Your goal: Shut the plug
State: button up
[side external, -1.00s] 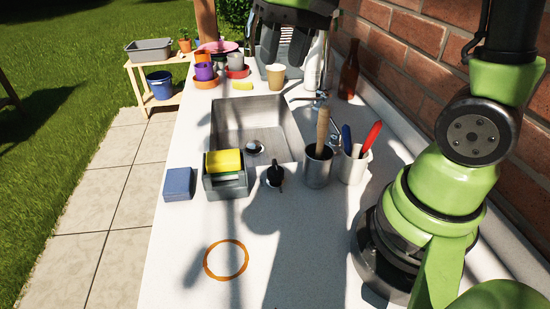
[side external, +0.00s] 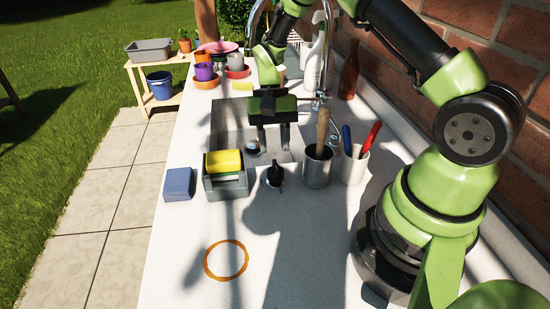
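The steel sink (side external: 222,130) is set into the pale counter. A small round silver piece, which looks like the drain plug (side external: 252,148), lies on the sink floor near its front. Whether it stands raised or sits flush I cannot tell. My gripper (side external: 274,147) points down over the front part of the sink, just right of the silver piece. Its two fingers are apart with nothing seen between them. The gripper hides part of the basin. A black knob with a short lever (side external: 273,176) stands on the counter in front of the sink.
A grey caddy with a yellow sponge (side external: 226,176) and a blue block (side external: 178,184) stand left of the knob. The tap (side external: 322,98) rises at the sink's right. The counter around the orange ring (side external: 226,260) is clear.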

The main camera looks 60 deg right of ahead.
aim_at(275, 164)
jog(key=x, duration=0.4)
grip_shut()
